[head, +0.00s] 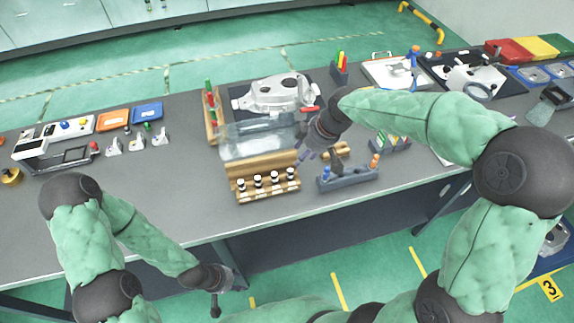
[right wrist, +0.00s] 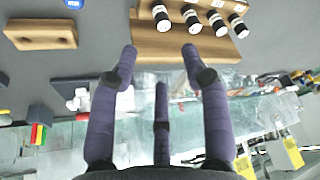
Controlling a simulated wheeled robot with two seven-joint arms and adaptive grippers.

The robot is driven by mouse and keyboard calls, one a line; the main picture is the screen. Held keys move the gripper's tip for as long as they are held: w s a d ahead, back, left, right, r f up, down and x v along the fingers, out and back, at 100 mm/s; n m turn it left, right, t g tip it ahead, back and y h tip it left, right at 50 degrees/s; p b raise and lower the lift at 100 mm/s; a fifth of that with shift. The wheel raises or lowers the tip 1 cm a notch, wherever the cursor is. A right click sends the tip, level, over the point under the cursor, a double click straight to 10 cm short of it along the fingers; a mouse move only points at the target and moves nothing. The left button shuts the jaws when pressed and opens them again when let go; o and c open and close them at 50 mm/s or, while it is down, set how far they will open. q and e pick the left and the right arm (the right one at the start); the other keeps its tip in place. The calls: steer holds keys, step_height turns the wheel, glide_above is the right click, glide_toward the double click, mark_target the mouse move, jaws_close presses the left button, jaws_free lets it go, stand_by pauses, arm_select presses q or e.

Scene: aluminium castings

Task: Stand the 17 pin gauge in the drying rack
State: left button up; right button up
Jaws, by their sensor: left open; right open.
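Several black-and-white cylindrical gauges (head: 259,181) stand in a row in a stepped wooden rack (head: 262,194) at the table's front middle. They also show at the top of the right wrist view (right wrist: 190,18). Their labels are too small to read, so I cannot tell which is the 17. I cannot tell for sure which rack is the drying rack. My right gripper (head: 307,154) is open and empty, above and right of the wooden rack. Its spread fingers show in the right wrist view (right wrist: 160,58). My left gripper (head: 222,290) is open, low in front of the table edge.
A clear sheet-like box (head: 255,138) stands behind the wooden rack. A dark grey holder (head: 350,179) with blue and orange pieces is to the right. A large casting (head: 275,93) lies behind. The table (head: 185,190) is bare left of the rack.

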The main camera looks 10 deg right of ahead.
mark_target(291, 170)
steer(key=b+x, duration=0.1)
steer(key=x, duration=0.4)
steer(key=shift+a+f, duration=0.1)
steer(key=shift+f, duration=0.2)
steer(key=x, duration=0.1)
steer(key=b+x, duration=0.1)
steer(key=x, duration=0.1)
steer(key=b+x, duration=0.1)
steer(key=x, duration=0.1)
steer(key=shift+s+a, duration=0.1)
steer(key=shift+s, duration=0.25)
jaws_close()
